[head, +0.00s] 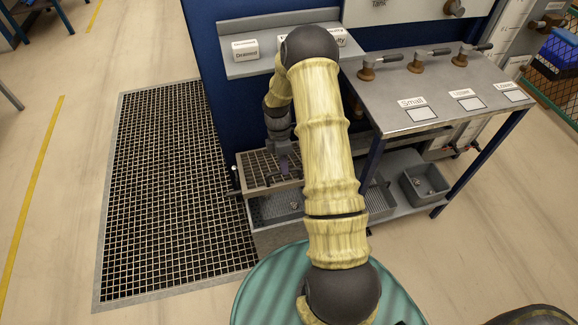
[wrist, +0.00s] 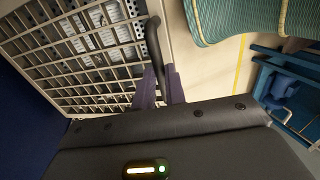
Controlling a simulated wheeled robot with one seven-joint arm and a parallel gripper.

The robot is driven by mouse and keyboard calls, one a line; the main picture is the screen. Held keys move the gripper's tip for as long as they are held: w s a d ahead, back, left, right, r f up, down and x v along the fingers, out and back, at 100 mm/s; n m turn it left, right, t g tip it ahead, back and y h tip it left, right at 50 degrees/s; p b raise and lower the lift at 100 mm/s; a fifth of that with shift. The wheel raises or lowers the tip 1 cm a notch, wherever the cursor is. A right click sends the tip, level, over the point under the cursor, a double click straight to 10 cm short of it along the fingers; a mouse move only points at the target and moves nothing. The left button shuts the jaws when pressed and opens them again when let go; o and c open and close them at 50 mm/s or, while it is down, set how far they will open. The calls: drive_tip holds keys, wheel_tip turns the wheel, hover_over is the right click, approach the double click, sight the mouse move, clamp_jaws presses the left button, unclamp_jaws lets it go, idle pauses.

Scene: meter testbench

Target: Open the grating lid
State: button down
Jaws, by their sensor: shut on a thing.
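The grating lid (head: 256,168) is a light metal frame with a square mesh, low against the blue panel in the head view. Its front edge appears raised above a grey basin (head: 270,207), whose inside shows below it. In the wrist view the lid (wrist: 62,62) fills the upper left, with a dark bar handle (wrist: 152,42) along its right edge. My gripper (head: 284,168) points down at the lid. In the wrist view its two purple fingers (wrist: 160,82) are shut on the lower end of the handle. My arm hides part of the lid and basin.
A metal bench (head: 435,85) with several valve levers stands to the right, with a grey bin (head: 425,182) below. A shelf (head: 260,68) with labels juts out above the lid. A large floor grate (head: 165,190) lies at the left.

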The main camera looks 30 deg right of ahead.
drive_tip(key=shift+w+d+f, duration=0.1)
drive_tip(key=shift+w+d, duration=0.05)
drive_tip(key=shift+w, duration=0.35)
drive_tip(key=c, duration=1.5)
unclamp_jaws()
drive_tip(key=shift+w+f, duration=0.2)
drive_tip(key=shift+o, duration=0.2)
drive_tip(key=shift+s+r, duration=0.1)
drive_tip(key=shift+s, duration=0.1)
